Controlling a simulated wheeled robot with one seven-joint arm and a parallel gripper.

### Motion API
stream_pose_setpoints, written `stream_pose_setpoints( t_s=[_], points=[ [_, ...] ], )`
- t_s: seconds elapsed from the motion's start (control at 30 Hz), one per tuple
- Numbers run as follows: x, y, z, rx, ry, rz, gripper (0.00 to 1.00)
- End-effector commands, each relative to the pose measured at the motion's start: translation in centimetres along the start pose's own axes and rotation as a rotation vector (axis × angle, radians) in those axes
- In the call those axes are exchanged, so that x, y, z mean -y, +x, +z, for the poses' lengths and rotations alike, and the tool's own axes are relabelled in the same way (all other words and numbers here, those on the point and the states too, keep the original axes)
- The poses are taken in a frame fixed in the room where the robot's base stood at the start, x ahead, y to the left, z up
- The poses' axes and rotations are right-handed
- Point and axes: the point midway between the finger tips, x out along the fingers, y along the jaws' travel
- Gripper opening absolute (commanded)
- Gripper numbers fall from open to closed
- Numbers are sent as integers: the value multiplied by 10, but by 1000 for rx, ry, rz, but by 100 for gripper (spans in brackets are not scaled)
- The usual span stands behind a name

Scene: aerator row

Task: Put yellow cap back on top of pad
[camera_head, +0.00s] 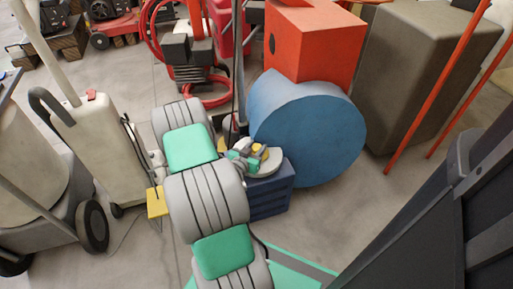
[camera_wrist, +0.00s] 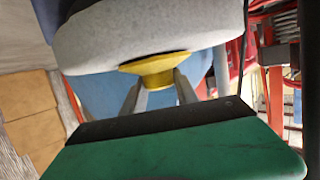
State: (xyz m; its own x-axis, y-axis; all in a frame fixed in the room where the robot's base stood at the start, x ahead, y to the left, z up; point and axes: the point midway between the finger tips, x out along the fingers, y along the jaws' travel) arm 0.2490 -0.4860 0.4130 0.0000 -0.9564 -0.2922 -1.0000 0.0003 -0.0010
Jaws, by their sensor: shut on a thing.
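The yellow cap (camera_wrist: 155,72) is between the two fingertips of my gripper (camera_wrist: 158,88) in the wrist view. The fingers are shut on its narrow part, and its wider rim faces the pad. The light grey rounded pad (camera_wrist: 150,38) fills the space just beyond the cap. I cannot tell whether cap and pad touch. In the head view, the pad (camera_head: 268,166) is a pale disc on a dark blue block. My gripper (camera_head: 249,156) is over its left part, with a small bit of yellow cap (camera_head: 259,149) showing. The gripper partly hides the pad.
The dark blue block (camera_head: 272,192) stands beside a large blue drum (camera_head: 308,130) with an orange box (camera_head: 312,42) above it. A red hose (camera_head: 208,98) lies behind. A wheeled beige unit (camera_head: 100,145) stands at left. Bare floor (camera_head: 345,225) is open at lower right.

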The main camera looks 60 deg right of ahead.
Motion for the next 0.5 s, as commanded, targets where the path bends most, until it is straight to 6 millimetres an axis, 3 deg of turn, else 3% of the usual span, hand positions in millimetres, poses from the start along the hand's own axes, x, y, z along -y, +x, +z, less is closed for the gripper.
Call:
stream_pose_setpoints(
  t_s=[0.13,0.17,0.2,0.5],
  points=[
    [0,1,4,0,0,0,0],
    [0,1,2,0,0,0,38],
    [0,1,2,0,0,0,41],
    [0,0,3,0,0,0,45]
  ],
)
